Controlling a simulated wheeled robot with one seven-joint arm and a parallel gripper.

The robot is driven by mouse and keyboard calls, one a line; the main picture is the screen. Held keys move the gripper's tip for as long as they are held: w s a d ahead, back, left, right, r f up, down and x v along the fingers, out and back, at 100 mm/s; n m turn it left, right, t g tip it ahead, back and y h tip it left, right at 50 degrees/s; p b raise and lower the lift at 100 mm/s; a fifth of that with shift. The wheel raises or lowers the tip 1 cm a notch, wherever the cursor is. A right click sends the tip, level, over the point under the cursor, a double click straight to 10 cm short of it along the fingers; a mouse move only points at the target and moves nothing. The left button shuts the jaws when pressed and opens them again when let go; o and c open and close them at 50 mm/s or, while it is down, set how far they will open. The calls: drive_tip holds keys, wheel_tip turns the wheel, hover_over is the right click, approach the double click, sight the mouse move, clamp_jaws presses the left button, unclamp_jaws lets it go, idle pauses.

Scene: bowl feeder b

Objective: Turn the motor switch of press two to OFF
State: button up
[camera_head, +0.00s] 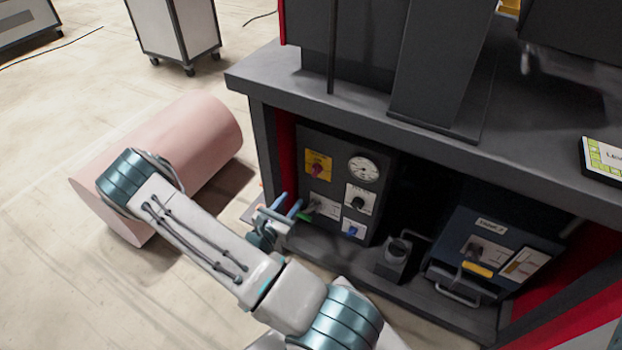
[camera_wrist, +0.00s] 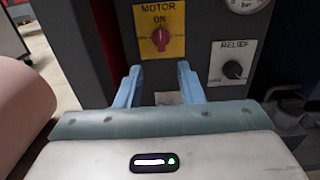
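The motor switch is a red-purple rotary knob (camera_wrist: 159,38) on a yellow plate marked MOTOR, with ON above the knob. In the wrist view the knob looks upright, towards ON; the small side markings are too small to read. In the head view the motor switch (camera_head: 316,170) is at the upper left of a dark control panel under the bench. My gripper (camera_wrist: 159,66) is open, with two blue fingers spread apart and nothing between them. It is below the knob in the wrist view, apart from it. In the head view my gripper (camera_head: 289,205) is at the panel's lower left.
A RELIEF knob (camera_wrist: 233,69) is right of the switch. A round gauge (camera_head: 363,168) and a blue knob (camera_head: 352,231) share the panel. The bench top (camera_head: 340,107) overhangs it. A labelled dark unit (camera_head: 490,250) stands right. A pink cylinder (camera_head: 195,150) lies on the floor left.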

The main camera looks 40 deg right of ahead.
sight(313, 172)
drive_tip(key=b+x, duration=0.3)
drive_tip(key=x, duration=0.8)
drive_tip(key=shift+d+f, duration=0.1)
drive_tip(key=shift+d, duration=0.05)
drive_tip(key=shift+w+d, duration=0.15)
drive_tip(key=shift+d, duration=0.35)
clamp_jaws()
